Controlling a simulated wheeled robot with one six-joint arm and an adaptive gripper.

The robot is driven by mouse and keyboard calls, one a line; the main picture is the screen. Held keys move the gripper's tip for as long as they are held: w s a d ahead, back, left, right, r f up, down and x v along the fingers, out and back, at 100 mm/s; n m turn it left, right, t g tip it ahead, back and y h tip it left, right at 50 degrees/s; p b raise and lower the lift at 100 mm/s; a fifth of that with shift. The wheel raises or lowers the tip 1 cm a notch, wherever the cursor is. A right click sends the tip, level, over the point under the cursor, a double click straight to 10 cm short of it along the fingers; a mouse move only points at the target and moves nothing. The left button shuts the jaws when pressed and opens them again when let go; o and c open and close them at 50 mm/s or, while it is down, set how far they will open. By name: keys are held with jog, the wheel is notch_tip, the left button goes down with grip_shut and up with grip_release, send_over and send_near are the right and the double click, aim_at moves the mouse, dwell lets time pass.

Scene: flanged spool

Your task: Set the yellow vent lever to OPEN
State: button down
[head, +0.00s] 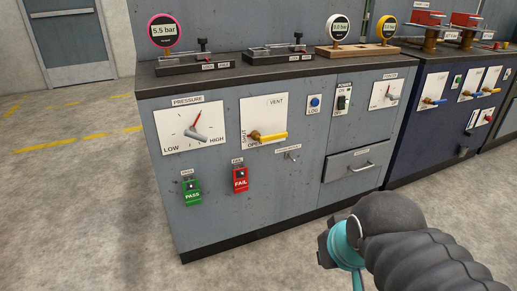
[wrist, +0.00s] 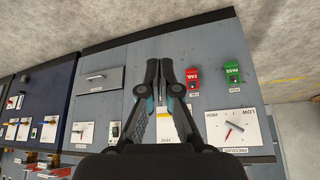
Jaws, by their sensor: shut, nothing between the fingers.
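The yellow vent lever (head: 272,137) is on a white plate (head: 277,108) marked VENT on the grey cabinet front. Its yellow grip points right from a brown pivot. The OPEN label is below the pivot and the SHUT label runs up the plate's left side. In the wrist view, which is upside down, my gripper (wrist: 160,68) is shut and empty in front of the cabinet. In the head view my arm is at lower right, clear of the lever; the fingertips are not visible.
The pressure dial (head: 190,127) is left of the vent plate. A blue LOG button (head: 315,102) and a drawer (head: 354,162) are to the right. Green PASS (head: 192,191) and red FAIL (head: 240,179) tags are below. The floor in front is clear.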

jog(key=shift+d, duration=0.1)
jog(key=w+d+f+n+t+b, duration=0.1)
jog(key=w+d+n+t+b, duration=0.15)
jog(key=w+n, duration=0.55)
jog(key=w+d+f+n+t+b, duration=0.1)
jog(key=w+n+t, duration=0.25)
jog(key=w, duration=0.85)
jog(key=w+d+f+n+t+b, duration=0.1)
jog(key=w+n+t+b, duration=0.1)
jog(key=w+n, duration=0.6)
jog(key=w+f+n+t+y+b, duration=0.2)
jog(key=w+f+n, duration=0.3)
jog(key=n, duration=0.5)
jog(key=w+a+f+n+t+y+b, duration=0.1)
jog(key=w+f+n+t+y+b, duration=0.2)
jog(key=w+f+n, duration=0.3)
jog(key=w+n+t+y, duration=0.1)
jog(key=w+n, duration=0.2)
jog(key=n, duration=0.1)
jog(key=shift+w+f, duration=0.2)
jog(key=shift+w, duration=0.05)
jog(key=shift+a, duration=0.15)
